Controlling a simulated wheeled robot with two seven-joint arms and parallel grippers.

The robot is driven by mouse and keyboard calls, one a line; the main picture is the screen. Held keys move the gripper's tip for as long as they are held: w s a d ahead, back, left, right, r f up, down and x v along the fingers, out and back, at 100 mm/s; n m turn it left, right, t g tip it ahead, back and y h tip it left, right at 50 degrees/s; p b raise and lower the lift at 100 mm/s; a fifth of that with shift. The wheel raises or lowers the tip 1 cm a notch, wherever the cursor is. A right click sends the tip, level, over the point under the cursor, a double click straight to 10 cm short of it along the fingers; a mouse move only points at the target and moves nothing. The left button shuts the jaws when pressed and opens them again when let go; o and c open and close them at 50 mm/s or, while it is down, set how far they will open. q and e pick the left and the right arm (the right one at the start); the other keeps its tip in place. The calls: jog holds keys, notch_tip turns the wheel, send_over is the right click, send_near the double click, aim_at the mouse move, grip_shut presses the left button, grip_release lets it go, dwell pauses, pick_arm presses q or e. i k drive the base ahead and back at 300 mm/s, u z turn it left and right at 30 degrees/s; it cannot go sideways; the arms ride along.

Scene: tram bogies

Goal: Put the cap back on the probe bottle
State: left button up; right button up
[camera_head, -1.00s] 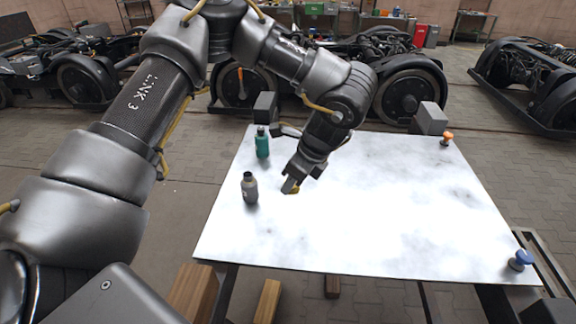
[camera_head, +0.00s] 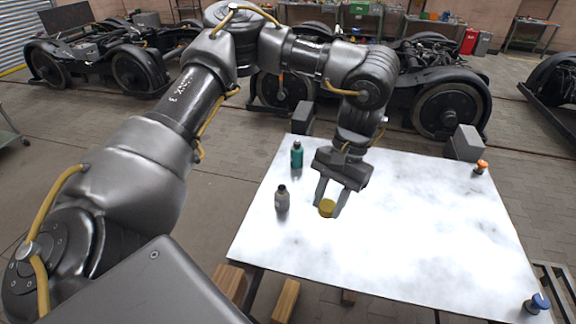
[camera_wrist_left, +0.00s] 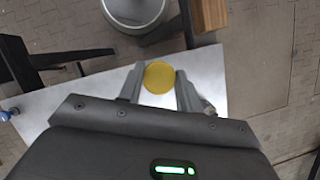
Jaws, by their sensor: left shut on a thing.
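My left gripper (camera_head: 327,205) points down over the white table and is shut on a round yellow cap (camera_head: 327,208). The cap also shows between the two fingers in the left wrist view (camera_wrist_left: 159,77). A grey bottle (camera_head: 282,202) with a dark, narrow neck stands upright on the table, just left of the cap and apart from it. A teal bottle (camera_head: 297,157) with a dark top stands upright behind it. No label tells me which is the probe bottle. My right gripper is not in view.
The white table (camera_head: 420,235) is clear in its middle and right. An orange-topped item (camera_head: 481,166) stands at the far right corner and a blue one (camera_head: 537,303) at the near right corner. Grey blocks (camera_head: 464,143) sit along the back edge.

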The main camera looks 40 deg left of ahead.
aim_at(282, 196)
jog(key=z, duration=1.45)
jog(key=k, duration=1.3)
jog(key=u, duration=1.95)
